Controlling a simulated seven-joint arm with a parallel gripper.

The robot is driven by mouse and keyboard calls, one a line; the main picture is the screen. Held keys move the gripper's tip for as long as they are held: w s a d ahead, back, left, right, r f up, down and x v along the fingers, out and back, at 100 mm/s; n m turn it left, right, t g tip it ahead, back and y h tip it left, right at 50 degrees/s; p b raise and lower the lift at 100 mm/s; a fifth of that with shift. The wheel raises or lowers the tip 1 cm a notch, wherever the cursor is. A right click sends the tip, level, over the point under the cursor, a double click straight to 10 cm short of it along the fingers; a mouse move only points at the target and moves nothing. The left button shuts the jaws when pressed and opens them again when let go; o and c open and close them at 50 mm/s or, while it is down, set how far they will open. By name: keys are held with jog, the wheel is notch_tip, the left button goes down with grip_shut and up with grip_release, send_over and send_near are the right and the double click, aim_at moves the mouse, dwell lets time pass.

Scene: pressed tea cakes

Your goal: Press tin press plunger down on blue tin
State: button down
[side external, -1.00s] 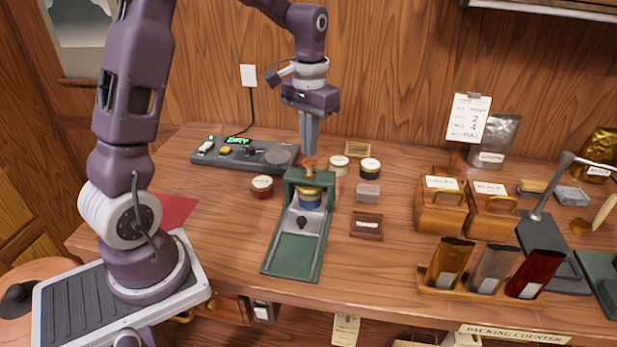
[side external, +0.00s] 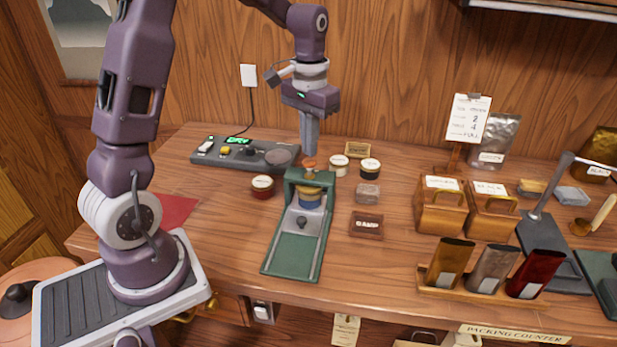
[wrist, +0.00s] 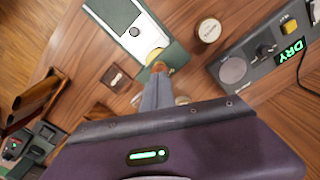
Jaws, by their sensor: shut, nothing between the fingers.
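The green tin press (side external: 290,254) stands on the counter, with the blue tin (side external: 310,200) seated under its top arch. The plunger's orange-brown knob (side external: 309,164) sticks up above the arch and also shows in the wrist view (wrist: 160,67). My gripper (side external: 309,153) is shut and empty, pointing down, with its fingertips just above the knob. Whether they touch it I cannot tell. In the wrist view my fingers (wrist: 157,88) end close to the knob. The arch hides part of the tin's top.
A red-sided tin (side external: 262,187) stands left of the press; two more tins (side external: 370,168) stand behind it to the right. A grey control panel (side external: 240,152) with a green display lies behind left. A small brown tray (side external: 366,226) and wooden boxes (side external: 441,207) lie right.

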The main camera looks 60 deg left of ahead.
jog(key=shift+f, duration=1.4)
jog(key=shift+r, duration=2.45)
jog(key=s+d+r+m+t, duration=0.1)
jog(key=s+d+r+t, duration=0.2)
jog(key=s+d+r, duration=0.55)
jog(key=s+d+f+m+t, duration=0.1)
jog(key=s+d, duration=0.3)
jog(key=s, duration=0.9)
jog(key=shift+d+m+t, duration=0.15)
jog(key=shift+m+t, duration=0.35)
jog(key=shift+t, duration=0.3)
